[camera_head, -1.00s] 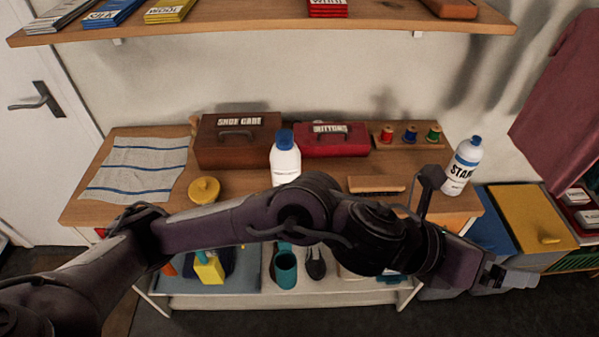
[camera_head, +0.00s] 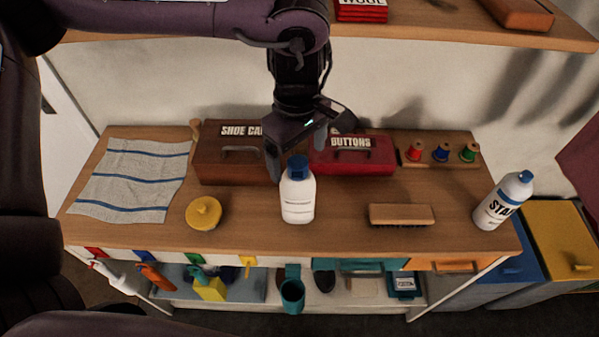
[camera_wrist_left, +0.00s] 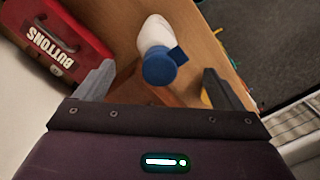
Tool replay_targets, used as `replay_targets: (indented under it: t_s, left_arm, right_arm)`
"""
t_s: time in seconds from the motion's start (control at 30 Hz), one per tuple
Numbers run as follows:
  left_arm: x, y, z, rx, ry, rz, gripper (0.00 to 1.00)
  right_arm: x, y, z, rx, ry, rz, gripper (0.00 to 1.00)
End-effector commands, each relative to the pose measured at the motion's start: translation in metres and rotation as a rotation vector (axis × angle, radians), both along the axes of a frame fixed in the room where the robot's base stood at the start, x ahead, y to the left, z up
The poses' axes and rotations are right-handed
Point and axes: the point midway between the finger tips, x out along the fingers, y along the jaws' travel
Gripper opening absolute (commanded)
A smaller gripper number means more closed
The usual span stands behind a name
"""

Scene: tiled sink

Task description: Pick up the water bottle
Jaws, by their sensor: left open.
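A white bottle (camera_head: 298,198) with a blue cap stands upright near the middle of the wooden table. Its label is too small to read. My left gripper (camera_head: 297,150) points down just above and behind its cap, with its fingers open and nothing held. In the left wrist view, the bottle's blue cap (camera_wrist_left: 159,67) lies between the two open fingers (camera_wrist_left: 160,85), ahead of them. A second white bottle (camera_head: 503,201) with a blue cap and a label reading "STA" stands tilted in view at the table's right end. My right gripper is not in view.
A brown shoe care box (camera_head: 215,167) and a red buttons box (camera_head: 370,163) stand behind. A brush (camera_head: 401,215), a yellow lidded pot (camera_head: 203,213), a striped cloth (camera_head: 130,182) and thread spools (camera_head: 441,153) share the table (camera_head: 345,222). A shelf (camera_head: 440,30) hangs above.

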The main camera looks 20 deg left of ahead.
Motion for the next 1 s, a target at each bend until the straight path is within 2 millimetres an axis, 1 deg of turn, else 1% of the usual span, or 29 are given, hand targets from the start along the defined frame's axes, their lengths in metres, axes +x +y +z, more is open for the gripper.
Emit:
replay_targets:
  t_s: [0.03,0.1,0.17,0.27,0.3,0.4,0.5,0.57,0.63,0.8,0.87,0.97,1.0]
  left_arm:
    - [0.000,0.003,0.002,0.006,0.001,-0.001,0.89]
    - [0.000,0.006,0.001,0.010,0.005,-0.003,0.89]
    - [0.001,0.006,-0.004,0.012,0.006,-0.004,0.89]
    - [0.001,0.006,-0.016,0.011,0.006,-0.004,0.89]
    - [0.001,0.006,-0.020,0.010,0.006,-0.004,0.89]
    - [0.003,0.005,-0.030,0.011,0.006,-0.004,0.89]
    - [0.007,0.005,-0.045,0.012,0.007,-0.003,0.89]
    - [0.008,0.005,-0.055,0.010,0.007,-0.004,0.89]
    - [0.008,0.005,-0.065,0.011,0.005,-0.004,0.89]
    - [0.008,0.005,-0.074,0.009,0.003,-0.003,0.89]
    - [0.008,0.005,-0.074,0.010,0.001,-0.003,0.89]
    - [0.008,0.005,-0.074,0.009,0.002,-0.003,0.89]
    - [0.008,0.005,-0.074,0.009,0.002,-0.003,0.84]
  right_arm:
    - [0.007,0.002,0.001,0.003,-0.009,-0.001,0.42]
    - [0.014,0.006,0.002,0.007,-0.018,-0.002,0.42]
    - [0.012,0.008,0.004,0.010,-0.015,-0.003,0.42]
    - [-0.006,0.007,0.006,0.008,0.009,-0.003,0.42]
    - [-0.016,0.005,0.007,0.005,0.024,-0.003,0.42]
    - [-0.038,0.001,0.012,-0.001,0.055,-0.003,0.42]
    - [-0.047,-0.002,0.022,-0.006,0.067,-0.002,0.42]
    - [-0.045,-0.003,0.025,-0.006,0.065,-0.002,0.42]
    - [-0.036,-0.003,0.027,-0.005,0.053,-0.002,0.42]
    - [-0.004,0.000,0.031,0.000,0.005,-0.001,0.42]
    - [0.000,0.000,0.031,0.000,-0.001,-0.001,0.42]
    - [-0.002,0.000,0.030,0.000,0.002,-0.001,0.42]
    - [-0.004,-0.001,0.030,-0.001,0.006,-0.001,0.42]
